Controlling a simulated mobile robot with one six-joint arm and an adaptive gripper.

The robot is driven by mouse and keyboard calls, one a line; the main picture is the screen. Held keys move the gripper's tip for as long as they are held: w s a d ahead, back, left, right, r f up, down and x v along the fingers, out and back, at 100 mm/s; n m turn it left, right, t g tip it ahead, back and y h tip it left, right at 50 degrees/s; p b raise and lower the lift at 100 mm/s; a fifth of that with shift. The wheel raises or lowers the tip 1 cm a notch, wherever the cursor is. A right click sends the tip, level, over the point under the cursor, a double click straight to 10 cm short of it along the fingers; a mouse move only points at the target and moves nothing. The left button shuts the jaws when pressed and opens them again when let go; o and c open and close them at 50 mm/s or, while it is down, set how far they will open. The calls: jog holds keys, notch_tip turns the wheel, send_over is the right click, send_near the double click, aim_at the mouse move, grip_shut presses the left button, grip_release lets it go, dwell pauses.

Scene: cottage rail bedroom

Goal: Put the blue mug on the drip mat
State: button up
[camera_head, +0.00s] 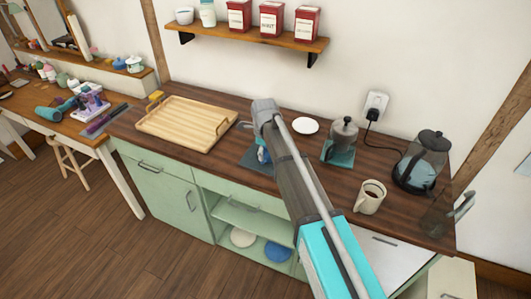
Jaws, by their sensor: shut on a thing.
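The blue mug (263,156) shows only as a small blue and white patch beside my arm. My gripper (262,143) is over it, pointing down and shut on it; my arm hides most of the fingers and of the mug. A dark grey-blue mat (250,163), which looks like the drip mat, lies on the counter right at the mug, partly covered by my arm. The mug appears over the mat, but I cannot tell whether it touches it.
On the wooden counter (290,119) are a wooden tray (188,125), a white saucer (305,126), a French press (343,136) on a teal mat (340,158), a cream mug (371,196) with dark drink, and a kettle (424,163). A shelf (250,39) hangs above.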

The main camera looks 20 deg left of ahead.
jog(key=shift+f, duration=0.2)
jog(key=o, duration=1.4)
jog(key=shift+c, duration=0.2)
jog(key=shift+r, duration=0.25)
notch_tip(320, 180, up, 12)
jog(key=p, duration=1.2)
jog(key=shift+d, duration=0.1)
